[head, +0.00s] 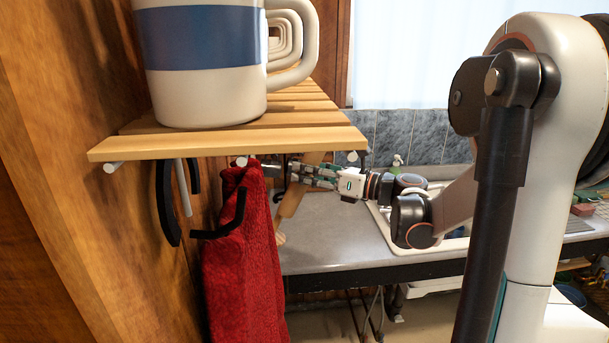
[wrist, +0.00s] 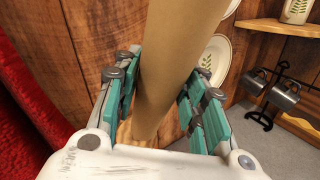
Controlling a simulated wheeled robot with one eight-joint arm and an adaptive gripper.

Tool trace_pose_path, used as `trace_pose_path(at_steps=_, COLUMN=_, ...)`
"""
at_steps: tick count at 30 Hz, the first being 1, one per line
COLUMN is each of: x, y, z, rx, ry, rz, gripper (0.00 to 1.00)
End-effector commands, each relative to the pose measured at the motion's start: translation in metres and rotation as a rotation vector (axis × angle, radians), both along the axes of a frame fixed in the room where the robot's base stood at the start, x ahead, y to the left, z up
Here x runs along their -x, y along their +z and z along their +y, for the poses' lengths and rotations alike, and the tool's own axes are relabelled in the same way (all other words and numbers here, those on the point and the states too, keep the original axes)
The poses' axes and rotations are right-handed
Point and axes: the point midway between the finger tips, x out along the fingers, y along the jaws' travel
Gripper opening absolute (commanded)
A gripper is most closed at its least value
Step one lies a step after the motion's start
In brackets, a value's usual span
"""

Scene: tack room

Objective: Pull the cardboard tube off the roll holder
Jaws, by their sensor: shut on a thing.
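The cardboard tube (head: 291,199) is a tan cylinder, tilted, below the slatted shelf and beyond the red towel in the head view. In the wrist view the tube (wrist: 178,55) runs from the top edge down between my fingers. My gripper (head: 305,174) is shut around it from the right, with green finger pads on both sides in the wrist view (wrist: 158,103). The towel and shelf partly hide the tube's surroundings in the head view. I cannot clearly make out the roll holder, or whether the tube is still on it.
The wooden shelf (head: 230,145) holds a white mug with a blue band (head: 205,50) and hangs close above my gripper. The red towel (head: 243,255) and black hooks (head: 165,203) are at the left. A grey counter (head: 335,240) lies below; metal cups (wrist: 283,95) hang at the wrist view's right.

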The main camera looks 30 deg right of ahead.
Motion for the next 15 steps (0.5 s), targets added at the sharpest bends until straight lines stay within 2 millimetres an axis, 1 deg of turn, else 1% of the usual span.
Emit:
trace_pose_path(at_steps=1, x=0.001, y=0.005, z=-0.002, rx=0.0, ry=-0.001, rz=0.0, gripper=0.16)
trace_pose_path(at_steps=15, x=0.006, y=0.036, z=-0.015, rx=0.0, ry=-0.001, rz=0.0, gripper=0.16)
